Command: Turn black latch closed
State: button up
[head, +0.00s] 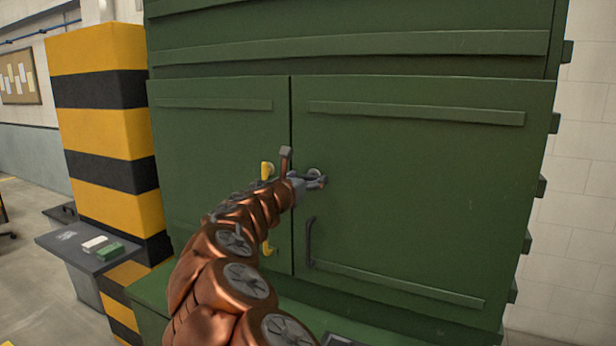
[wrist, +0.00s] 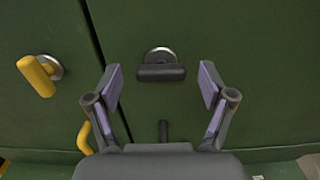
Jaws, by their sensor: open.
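The black latch (wrist: 162,73) sits on a round metal mount on the right green cabinet door (wrist: 245,50), near the seam between the doors. Its bar lies horizontal in the wrist view. In the head view my gripper (head: 318,182) largely covers it, and only part of the pale round mount (head: 314,171) shows. In the wrist view my gripper (wrist: 161,86) is open, with one finger on each side of the latch. A gap shows between each finger and the bar. I cannot tell how far the fingertips are from the door.
A yellow latch (wrist: 38,75) and yellow handle (head: 268,248) are on the left door (head: 215,140). A black handle (head: 310,243) is below the black latch. A striped pillar (head: 105,120) and a small grey shelf (head: 75,240) stand at left.

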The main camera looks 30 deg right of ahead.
jog(key=shift+w+d, duration=0.2)
jog(key=shift+d, duration=0.15)
jog(key=c, duration=1.2)
